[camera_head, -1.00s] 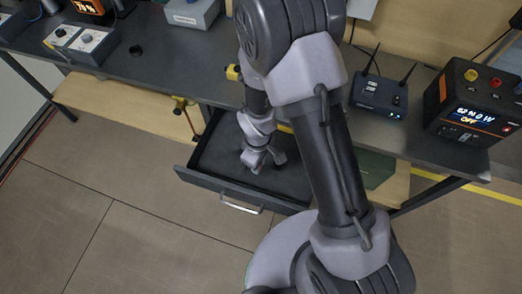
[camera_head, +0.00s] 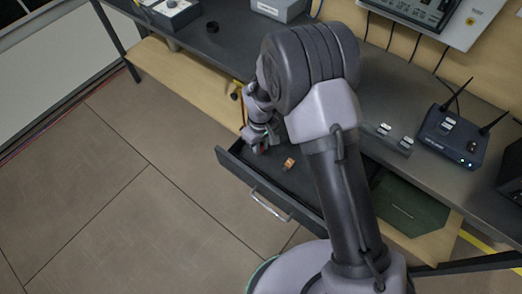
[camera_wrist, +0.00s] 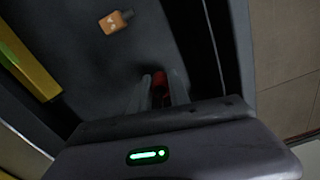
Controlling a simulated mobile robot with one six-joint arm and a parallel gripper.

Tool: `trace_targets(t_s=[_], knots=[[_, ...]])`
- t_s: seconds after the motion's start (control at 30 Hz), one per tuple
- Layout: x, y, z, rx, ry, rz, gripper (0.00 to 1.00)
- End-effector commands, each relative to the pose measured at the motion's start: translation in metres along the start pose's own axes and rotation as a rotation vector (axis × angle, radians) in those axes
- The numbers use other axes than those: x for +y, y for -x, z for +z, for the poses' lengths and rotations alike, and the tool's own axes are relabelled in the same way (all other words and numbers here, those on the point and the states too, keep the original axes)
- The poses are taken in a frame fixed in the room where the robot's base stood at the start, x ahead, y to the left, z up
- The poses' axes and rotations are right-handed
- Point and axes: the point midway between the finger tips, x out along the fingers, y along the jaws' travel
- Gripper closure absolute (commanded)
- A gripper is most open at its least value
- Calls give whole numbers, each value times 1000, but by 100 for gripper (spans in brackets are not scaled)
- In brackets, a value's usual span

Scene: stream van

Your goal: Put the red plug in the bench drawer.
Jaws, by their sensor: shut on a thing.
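The bench drawer (camera_head: 240,167) is pulled open under the bench, with a dark floor. My gripper (camera_head: 258,147) is over the drawer's left part in the head view. In the wrist view my gripper (camera_wrist: 159,93) points into the drawer, with its fingers shut on the red plug (camera_wrist: 159,84). Only a small red part shows between the fingers. I cannot tell whether the plug touches the drawer floor. The plug is not clearly visible in the head view.
A small orange block (camera_head: 289,164) lies in the drawer; it also shows in the wrist view (camera_wrist: 116,22). A yellow bar (camera_wrist: 25,62) is at the left of the wrist view. A router (camera_head: 453,135) stands on the bench. A green box (camera_head: 408,207) is on the lower shelf.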

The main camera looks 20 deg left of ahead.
Motion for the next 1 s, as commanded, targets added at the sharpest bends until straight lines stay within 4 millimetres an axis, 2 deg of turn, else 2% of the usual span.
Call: trace_targets(t_s=[0.03, 0.07, 0.27, 0.4, 0.43, 0.5, 0.53, 0.83, 0.93, 1.0], knots=[[0, -16, 1, -2, 0, -1, 100], [0, -19, 1, -2, 0, -1, 100], [0, -16, 1, 0, -1, 0, 100], [0, -20, 1, 0, -1, 0, 100], [0, -19, 1, 0, -1, 0, 72], [0, -19, 1, 0, -1, 0, 58], [0, -19, 1, 0, -1, 0, 56], [0, -16, 1, 0, -1, 0, 56], [1, 2, 0, 2, 0, 1, 56], [1, 24, 0, 2, -1, 1, 56]])
